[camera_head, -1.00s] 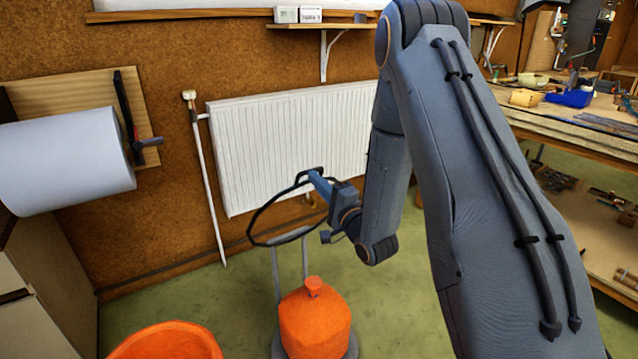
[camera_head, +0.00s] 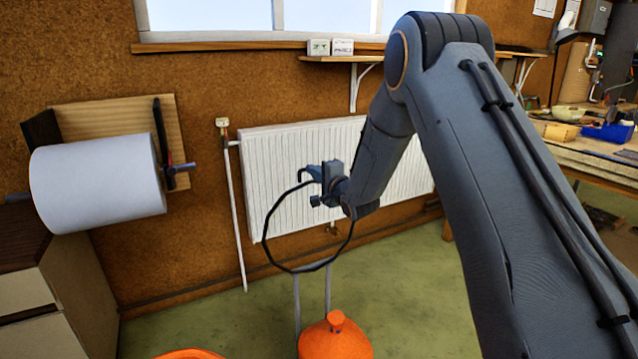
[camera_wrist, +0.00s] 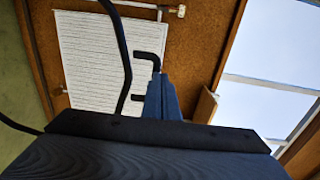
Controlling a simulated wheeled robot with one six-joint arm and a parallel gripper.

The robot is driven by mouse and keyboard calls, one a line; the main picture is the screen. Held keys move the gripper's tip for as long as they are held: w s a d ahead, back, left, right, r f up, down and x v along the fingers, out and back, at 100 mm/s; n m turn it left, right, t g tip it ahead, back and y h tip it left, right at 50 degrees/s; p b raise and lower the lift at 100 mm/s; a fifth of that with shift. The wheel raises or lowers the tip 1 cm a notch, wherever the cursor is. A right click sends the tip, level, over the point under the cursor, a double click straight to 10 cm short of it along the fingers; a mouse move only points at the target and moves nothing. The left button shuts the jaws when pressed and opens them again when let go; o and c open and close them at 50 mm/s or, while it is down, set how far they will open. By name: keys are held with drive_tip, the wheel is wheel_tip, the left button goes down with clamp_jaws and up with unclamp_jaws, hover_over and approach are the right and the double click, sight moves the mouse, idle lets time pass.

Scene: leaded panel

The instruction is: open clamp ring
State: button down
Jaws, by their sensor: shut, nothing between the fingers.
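A thin black ring (camera_head: 300,271) hangs in the air around and below my gripper (camera_head: 310,173), in front of the radiator. I take it for the clamp ring. Its upper part meets the gripper; in the wrist view a black band (camera_wrist: 128,65) passes left of the blue fingers (camera_wrist: 160,96). A small bent black piece (camera_wrist: 152,57) shows at the fingertips. The fingers are shut with nothing between them. I cannot tell how the ring is held up, or whether it has a gap.
An orange bottle-shaped object (camera_head: 335,345) stands below the ring, with grey upright bars behind it. A white radiator (camera_head: 270,150) is on the wall behind. A paper roll (camera_head: 98,182) is at left, a workbench (camera_head: 600,165) at right. Green floor between is mostly clear.

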drive_tip(key=shift+w+a+r, duration=0.1)
drive_tip(key=shift+w+a, duration=0.1)
drive_tip(key=shift+w, duration=0.45)
drive_tip(key=s+d+r, duration=0.2)
drive_tip(key=s+d, duration=0.1)
drive_tip(key=s, duration=0.3)
drive_tip(key=s+d+r, duration=0.2)
drive_tip(key=s, duration=0.4)
drive_tip(key=s+d+f+n+g+h+p, duration=0.1)
drive_tip(key=s+d+f+n+g+h, duration=0.3)
drive_tip(key=s, duration=0.4)
drive_tip(key=s+d+f+n+g+h, duration=0.25)
drive_tip(key=s+d+f+g, duration=0.2)
drive_tip(key=s, duration=0.45)
drive_tip(key=s+d+f+n+g, duration=0.1)
drive_tip(key=s+n+g, duration=0.5)
drive_tip(key=s, duration=1.9)
drive_tip(key=shift+s+d+f+n+g+h, duration=0.15)
drive_tip(key=shift+s+f+n+g+h, duration=0.25)
drive_tip(key=shift+f+g, duration=0.25)
